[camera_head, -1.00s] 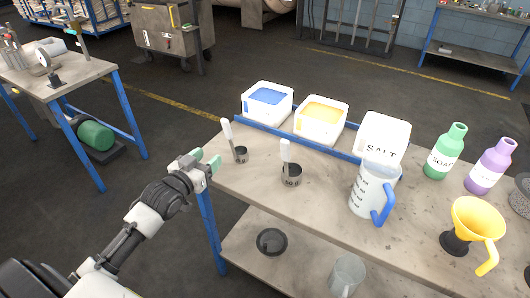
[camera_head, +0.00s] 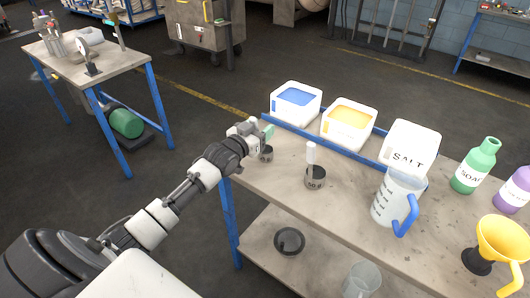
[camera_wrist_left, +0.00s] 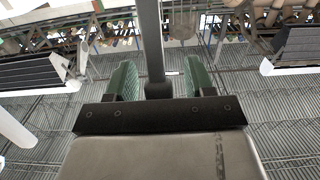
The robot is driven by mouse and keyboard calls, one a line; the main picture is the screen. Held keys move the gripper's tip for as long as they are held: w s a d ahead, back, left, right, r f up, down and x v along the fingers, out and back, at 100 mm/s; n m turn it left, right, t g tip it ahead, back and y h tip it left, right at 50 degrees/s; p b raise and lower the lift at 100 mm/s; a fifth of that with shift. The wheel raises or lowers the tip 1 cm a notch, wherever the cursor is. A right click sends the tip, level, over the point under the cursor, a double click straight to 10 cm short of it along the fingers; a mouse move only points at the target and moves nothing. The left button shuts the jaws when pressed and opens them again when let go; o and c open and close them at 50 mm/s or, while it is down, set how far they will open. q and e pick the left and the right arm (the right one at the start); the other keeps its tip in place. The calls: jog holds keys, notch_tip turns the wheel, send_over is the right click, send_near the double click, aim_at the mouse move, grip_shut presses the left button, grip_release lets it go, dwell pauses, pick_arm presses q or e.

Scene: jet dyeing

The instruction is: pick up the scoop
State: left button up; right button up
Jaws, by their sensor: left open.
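Two scoops with dark metal cups and upright pale handles stand on the workbench. The left scoop (camera_head: 266,155) shows only its cup in the head view; my left gripper (camera_head: 262,132) hides its handle. The other scoop (camera_head: 316,179) stands to the right, handle up. My left gripper is open at the bench's left end, over the left scoop. In the left wrist view its green fingers (camera_wrist_left: 160,80) are apart, with a grey upright bar between them; I cannot tell whether it is the scoop's handle. My right gripper is out of view.
Behind the scoops stand a blue-filled tub (camera_head: 296,98), a yellow-filled tub (camera_head: 348,120) and a salt tub (camera_head: 408,151), along a blue rail. A measuring jug (camera_head: 391,203), green bottle (camera_head: 476,166) and yellow funnel (camera_head: 500,239) stand to the right. The bench front is fairly clear.

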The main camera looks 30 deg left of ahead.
pick_arm(q)
jog(key=shift+w, duration=0.1)
grip_shut()
jog(key=shift+r, duration=0.15)
dwell(0.3)
